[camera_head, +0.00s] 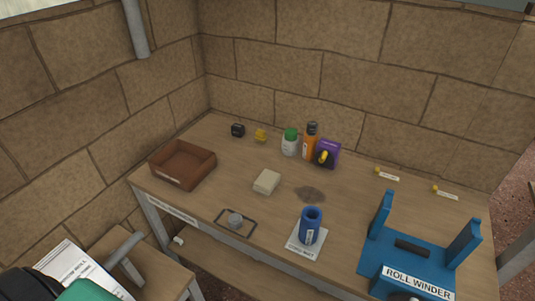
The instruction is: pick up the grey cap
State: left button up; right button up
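A small round grey piece (235,219), which looks like the grey cap, sits inside a thin dark rectangular frame (252,229) near the table's front edge, left of centre. Nothing is touching it except the surface beneath. Neither of my grippers can be seen in the head view. A dark and green shape shows at the bottom left corner, too cut off to tell what it is.
The table holds a brown tray (209,162), a pale block (266,181), a blue cup (311,224) on a white mat (293,246), and a blue roll winder (425,262) at right. An orange bottle (310,146) and a white bottle (289,146) stand at the back.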

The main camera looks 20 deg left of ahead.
aim_at(235, 222)
jog(key=u, duration=1)
